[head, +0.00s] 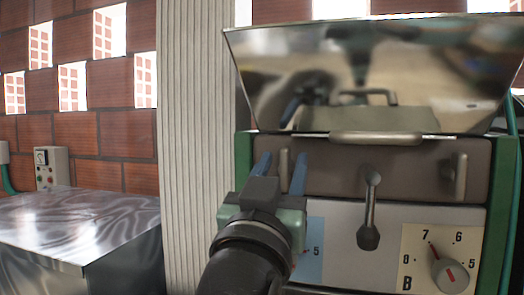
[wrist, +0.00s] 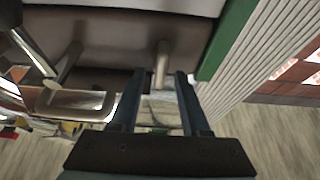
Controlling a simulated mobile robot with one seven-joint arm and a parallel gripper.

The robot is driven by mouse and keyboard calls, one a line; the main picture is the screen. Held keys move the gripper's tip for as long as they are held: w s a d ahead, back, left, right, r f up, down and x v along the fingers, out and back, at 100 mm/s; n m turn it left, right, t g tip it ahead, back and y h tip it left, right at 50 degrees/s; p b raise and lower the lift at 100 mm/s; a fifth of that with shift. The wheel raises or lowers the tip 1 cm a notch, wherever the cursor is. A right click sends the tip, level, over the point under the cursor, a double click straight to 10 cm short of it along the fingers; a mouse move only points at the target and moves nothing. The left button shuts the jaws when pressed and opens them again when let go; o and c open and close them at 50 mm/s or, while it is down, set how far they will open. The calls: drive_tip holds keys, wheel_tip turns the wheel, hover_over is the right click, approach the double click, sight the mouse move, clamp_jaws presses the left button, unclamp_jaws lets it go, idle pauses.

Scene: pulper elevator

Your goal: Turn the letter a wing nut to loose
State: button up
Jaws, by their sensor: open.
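A brown machine panel (head: 420,160) carries an upright grey wing-shaped handle (head: 284,165) at the left and a similar one (head: 460,177) at the right. My gripper (head: 281,172) is open in front of the left handle, its blue fingers on either side of it in the picture. In the wrist view the left handle (wrist: 162,58) shows between the open fingertips (wrist: 161,80); I cannot tell if they touch it. A blue scale plate (head: 316,250) is partly hidden by my gripper; no letter A shows. A cream plate marked B (head: 415,245) has a round knob (head: 450,274) with a red pointer.
A grey lever (head: 369,210) hangs at the panel's middle, right of my gripper. Above are a bar handle (head: 375,138) and a shiny tilted cover (head: 400,75). A green post (head: 244,160) edges the panel. A bare metal table (head: 75,222) stands left.

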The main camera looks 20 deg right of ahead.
drive_tip(key=shift+w+d+r, duration=0.15)
drive_tip(key=shift+w+d, duration=0.05)
drive_tip(key=shift+d, duration=0.05)
clamp_jaws()
